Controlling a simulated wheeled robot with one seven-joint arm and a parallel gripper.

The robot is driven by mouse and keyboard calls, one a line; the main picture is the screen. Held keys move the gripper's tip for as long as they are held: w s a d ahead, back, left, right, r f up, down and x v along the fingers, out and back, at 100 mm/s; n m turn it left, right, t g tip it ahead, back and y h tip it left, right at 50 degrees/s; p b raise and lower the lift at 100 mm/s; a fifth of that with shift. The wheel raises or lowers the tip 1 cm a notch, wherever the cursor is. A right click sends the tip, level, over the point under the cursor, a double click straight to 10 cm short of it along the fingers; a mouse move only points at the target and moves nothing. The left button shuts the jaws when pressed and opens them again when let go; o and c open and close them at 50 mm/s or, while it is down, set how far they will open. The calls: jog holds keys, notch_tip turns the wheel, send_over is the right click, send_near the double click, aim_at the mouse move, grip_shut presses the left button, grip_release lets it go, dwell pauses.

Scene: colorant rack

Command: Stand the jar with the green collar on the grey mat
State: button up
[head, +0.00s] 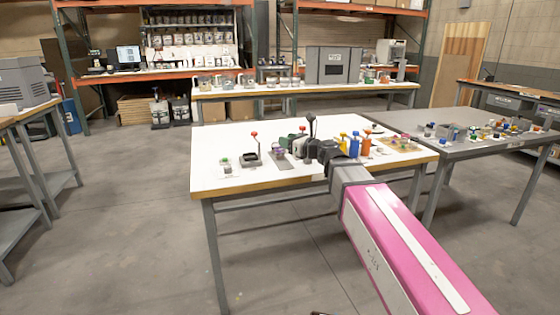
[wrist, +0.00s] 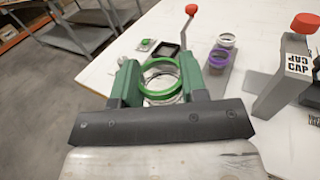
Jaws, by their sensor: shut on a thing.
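The jar with the green collar (wrist: 161,92) is between the two green fingers of my gripper (wrist: 160,66), which is shut on it in the wrist view. I look down into its round open mouth. In the head view my gripper (head: 291,142) is over the white table, and the held jar is too small and crowded to make out clearly. The grey mat (head: 284,162) lies on the table near my gripper. It also shows in the wrist view (wrist: 214,85), right of the held jar, with a purple-collared jar (wrist: 219,59) and a white-rimmed jar (wrist: 227,40) on it.
A dark tray with a red-knobbed lever (head: 252,157) stands left of the mat. A small green-topped item (head: 225,161) is further left. A grey stand marked CAP (wrist: 287,75) is at the right in the wrist view. Blue and orange bottles (head: 360,146) stand right of my gripper.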

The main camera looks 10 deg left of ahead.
jog(key=shift+a+r, duration=0.2)
jog(key=shift+a, duration=0.25)
jog(key=w+a+f, duration=0.1)
jog(key=w+f, duration=0.1)
jog(key=w, duration=0.1)
jog(key=w+a+f, duration=0.1)
jog(key=w+f, duration=0.1)
jog(key=w, duration=0.2)
jog(key=w+a+f, duration=0.1)
jog(key=w+f, duration=0.1)
jog(key=w, duration=0.2)
jog(key=shift+f, duration=2.45)
jog(key=shift+f, duration=0.15)
jog(key=o, duration=0.9)
jog(key=v, duration=1.2)
jog(key=shift+d, duration=0.1)
